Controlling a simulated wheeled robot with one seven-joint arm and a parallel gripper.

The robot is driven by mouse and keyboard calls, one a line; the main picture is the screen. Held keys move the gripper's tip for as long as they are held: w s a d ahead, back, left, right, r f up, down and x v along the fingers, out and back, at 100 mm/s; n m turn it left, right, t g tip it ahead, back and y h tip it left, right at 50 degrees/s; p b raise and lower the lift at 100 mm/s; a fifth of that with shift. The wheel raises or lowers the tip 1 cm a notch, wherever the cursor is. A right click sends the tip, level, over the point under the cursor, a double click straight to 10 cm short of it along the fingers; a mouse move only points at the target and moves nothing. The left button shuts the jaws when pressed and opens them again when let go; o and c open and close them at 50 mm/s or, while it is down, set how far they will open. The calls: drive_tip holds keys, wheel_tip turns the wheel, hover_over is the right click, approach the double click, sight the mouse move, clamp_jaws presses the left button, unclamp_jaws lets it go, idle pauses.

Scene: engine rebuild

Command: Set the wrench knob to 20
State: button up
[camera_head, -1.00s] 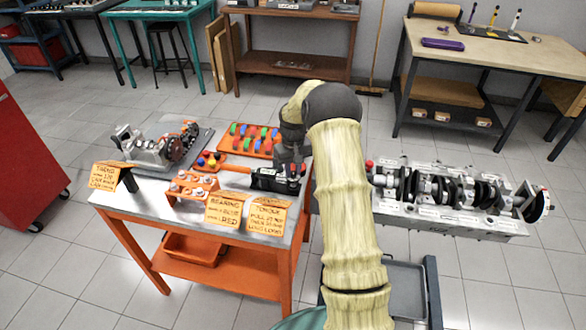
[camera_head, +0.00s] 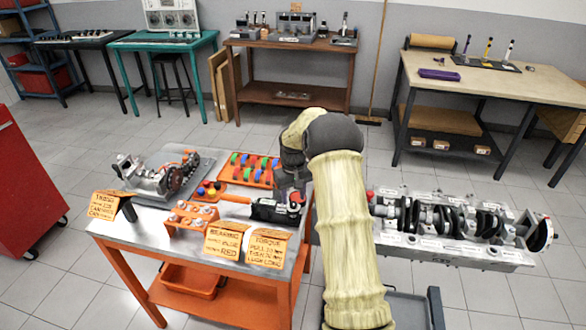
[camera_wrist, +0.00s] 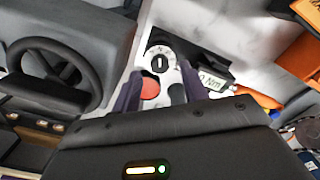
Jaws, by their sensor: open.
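The torque wrench, with an orange handle (camera_head: 235,199) and a black body (camera_head: 268,211), lies on the orange-framed cart's top. In the wrist view its grey dial (camera_wrist: 160,64) with a black slot, a red round part (camera_wrist: 150,89) and a display reading "Nm" (camera_wrist: 211,80) show; the number is partly hidden. My gripper (camera_wrist: 161,86) is open, its two dark fingers on either side of the wrench's dial end. I cannot tell whether they touch it. In the head view my gripper (camera_head: 292,184) is over the wrench's right end, hiding part of it. The dial setting is unreadable.
An orange tray of coloured pieces (camera_head: 262,184), an orange block with bolts (camera_head: 182,222), orange note cards (camera_head: 270,246) and a metal assembly (camera_head: 145,181) crowd the cart. An engine block with a crankshaft (camera_head: 450,258) stands right of my arm.

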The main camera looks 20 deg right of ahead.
sight(293, 203)
wheel_tip(293, 203, up, 15)
drive_tip(key=shift+r+b, duration=0.15)
drive_tip(key=shift+b, duration=0.2)
idle(0.3)
drive_tip(key=s+a+f+t+p, duration=0.1)
drive_tip(key=s+a, duration=0.3)
drive_tip(key=s, duration=0.5)
drive_tip(key=s+a+f, duration=0.1)
drive_tip(key=s+a, duration=0.3)
drive_tip(key=s, duration=0.6)
drive_tip(key=s+a+f+t+p, duration=0.1)
drive_tip(key=s+a, duration=0.3)
drive_tip(key=s, duration=0.6)
drive_tip(key=shift+a+f+t+p, duration=0.2)
drive_tip(key=shift+t+p, duration=0.1)
drive_tip(key=shift+p, duration=0.05)
drive_tip(key=shift+c, duration=0.8)
